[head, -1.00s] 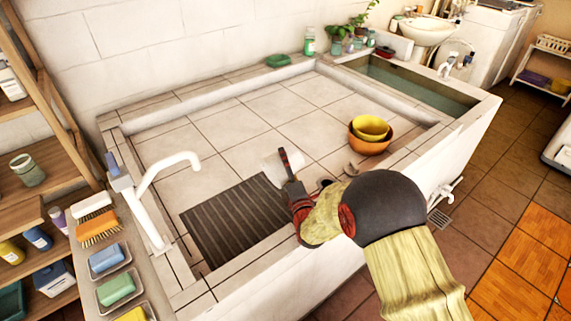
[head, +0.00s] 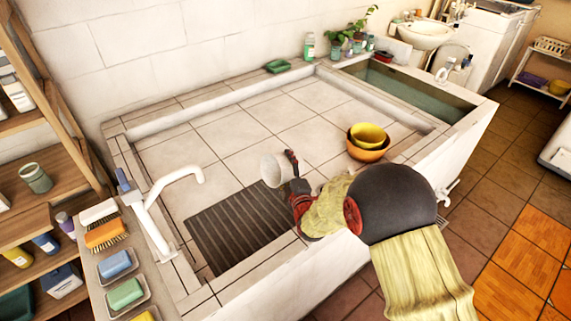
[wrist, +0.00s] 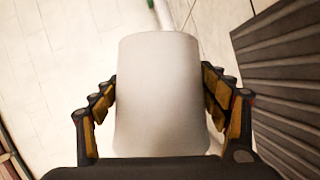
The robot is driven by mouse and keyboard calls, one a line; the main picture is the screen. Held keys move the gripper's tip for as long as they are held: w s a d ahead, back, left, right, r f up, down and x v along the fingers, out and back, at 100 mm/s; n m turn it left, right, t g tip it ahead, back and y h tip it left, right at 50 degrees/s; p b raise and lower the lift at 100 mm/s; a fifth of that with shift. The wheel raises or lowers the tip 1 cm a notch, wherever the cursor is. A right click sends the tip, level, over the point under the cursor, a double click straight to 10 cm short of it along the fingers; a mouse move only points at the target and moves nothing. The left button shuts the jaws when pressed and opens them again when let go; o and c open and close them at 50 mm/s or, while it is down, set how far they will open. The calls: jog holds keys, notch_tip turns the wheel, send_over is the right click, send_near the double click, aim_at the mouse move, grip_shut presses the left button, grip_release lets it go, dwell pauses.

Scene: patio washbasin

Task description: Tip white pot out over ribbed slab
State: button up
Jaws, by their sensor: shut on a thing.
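The white pot (head: 272,170) is held by my gripper (head: 290,168) above the tiled basin floor, near the far right corner of the ribbed slab. In the head view its round mouth faces left toward the camera side, so it looks tilted. The wrist view shows the pot's plain white side (wrist: 160,95) between both fingers of my gripper (wrist: 160,100). The dark ribbed slab (head: 238,228) lies flat at the near left of the basin. It also shows at the right of the wrist view (wrist: 285,75). I cannot see into the pot.
A white tap (head: 160,200) arches over the basin's left side. Stacked yellow and orange bowls (head: 368,140) stand at the right of the basin. Brushes and soap dishes (head: 118,265) line the left ledge. The middle of the tiled floor (head: 240,125) is clear.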

aim_at(285, 156)
jog(key=shift+r+m, duration=0.25)
jog(key=shift+m, duration=0.15)
jog(key=r+m+g+p, duration=0.1)
jog(key=p, duration=0.2)
jog(key=shift+r+m+y, duration=0.25)
jog(key=shift+m+y, duration=0.05)
jog(key=shift+m, duration=0.1)
jog(key=r+m+g+p, duration=0.1)
jog(key=m+p, duration=0.1)
jog(key=shift+r+y+p, duration=0.1)
jog(key=shift+y+p, duration=0.2)
jog(key=shift+p, duration=0.05)
jog(key=shift+r+m+g+y+p, duration=0.15)
jog(key=shift+m+g+y+p, duration=0.15)
jog(key=shift+m+g+p, duration=0.3)
jog(key=r+m+p, duration=0.1)
jog(key=p, duration=0.2)
jog(key=shift+d+r, duration=0.1)
jog(key=r+m+g+y+p, duration=0.1)
jog(key=m+p, duration=0.1)
jog(key=p, duration=0.1)
jog(key=shift+p, duration=0.35)
jog(key=m+y+p, duration=0.1)
jog(key=p, duration=0.2)
jog(key=shift+r+g, duration=0.3)
jog(key=shift+r, duration=0.1)
jog(key=shift+f+m+p, duration=0.1)
jog(key=shift+m+p, duration=0.25)
jog(key=shift+m, duration=0.05)
